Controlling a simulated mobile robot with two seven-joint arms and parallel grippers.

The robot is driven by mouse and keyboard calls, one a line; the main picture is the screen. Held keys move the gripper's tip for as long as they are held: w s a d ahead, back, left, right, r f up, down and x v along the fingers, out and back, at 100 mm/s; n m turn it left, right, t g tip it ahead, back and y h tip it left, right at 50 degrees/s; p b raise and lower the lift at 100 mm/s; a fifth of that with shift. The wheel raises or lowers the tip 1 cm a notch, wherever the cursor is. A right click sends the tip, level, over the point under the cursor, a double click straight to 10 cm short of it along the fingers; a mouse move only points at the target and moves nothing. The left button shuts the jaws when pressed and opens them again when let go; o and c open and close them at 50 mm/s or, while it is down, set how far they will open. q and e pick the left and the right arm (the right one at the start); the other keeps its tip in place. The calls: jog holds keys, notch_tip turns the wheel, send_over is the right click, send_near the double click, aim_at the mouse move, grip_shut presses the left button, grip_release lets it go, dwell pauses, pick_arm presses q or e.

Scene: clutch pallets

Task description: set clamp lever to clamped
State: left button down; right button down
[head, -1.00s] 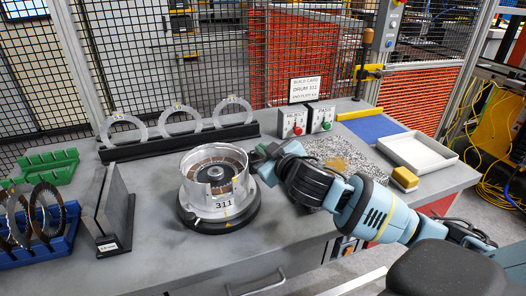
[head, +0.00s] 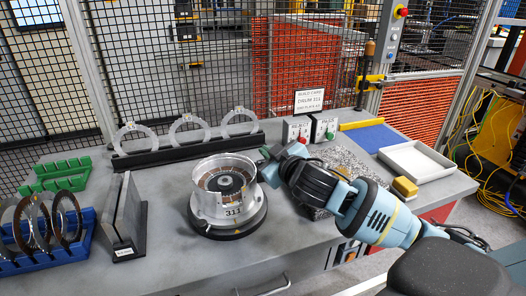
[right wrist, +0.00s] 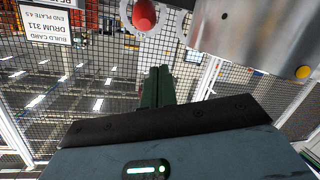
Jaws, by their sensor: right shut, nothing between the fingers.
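The metal drum (head: 203,207) marked 311 stands upright on a round dark base (head: 236,230) on the bench, with copper-coloured windings inside. My right gripper (head: 267,167) is just right of the drum's rim in the head view. Its dark green fingers (right wrist: 158,86) are shut and empty in the right wrist view. A red knob (right wrist: 143,14), possibly the clamp lever's, shows beyond the fingertips, apart from them. The drum's metal side (right wrist: 240,35) fills the top right there. I cannot make out the lever or its position in the head view. My left gripper is not in view.
Grey rings stand in a black rack (head: 180,151) behind the drum. Grey plates (head: 126,220) and a blue rack (head: 50,245) of rings stand left. The bench front is clear.

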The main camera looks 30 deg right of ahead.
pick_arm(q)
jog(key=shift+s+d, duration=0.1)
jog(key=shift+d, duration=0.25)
pick_arm(e)
jog(key=v, duration=0.7)
jog(key=shift+d, duration=0.15)
jog(key=shift+r, duration=0.1)
